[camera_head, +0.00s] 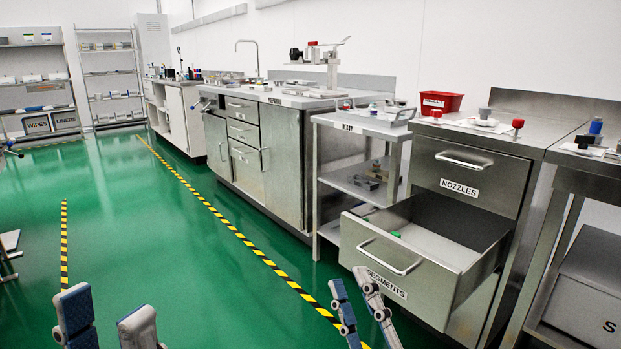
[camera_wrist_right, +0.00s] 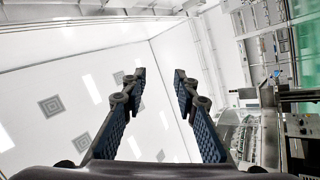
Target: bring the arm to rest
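My left gripper (camera_head: 106,318) is at the bottom left of the head view, over the green floor, with its two fingers apart and nothing between them. My right gripper (camera_head: 356,286) is at the bottom middle of the head view, in front of the open drawer labelled SEGMENTS (camera_head: 405,262). In the right wrist view my right gripper (camera_wrist_right: 158,78) shows its two fingers spread wide, with only the white ceiling or wall behind them. Both arms are cut off by the lower edge of the head view.
The SEGMENTS drawer juts out under the shut NOZZLES drawer (camera_head: 466,176), close to my right gripper. A red bin (camera_head: 441,102) stands on top. A steel counter (camera_head: 268,94) with a sink runs along the wall.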

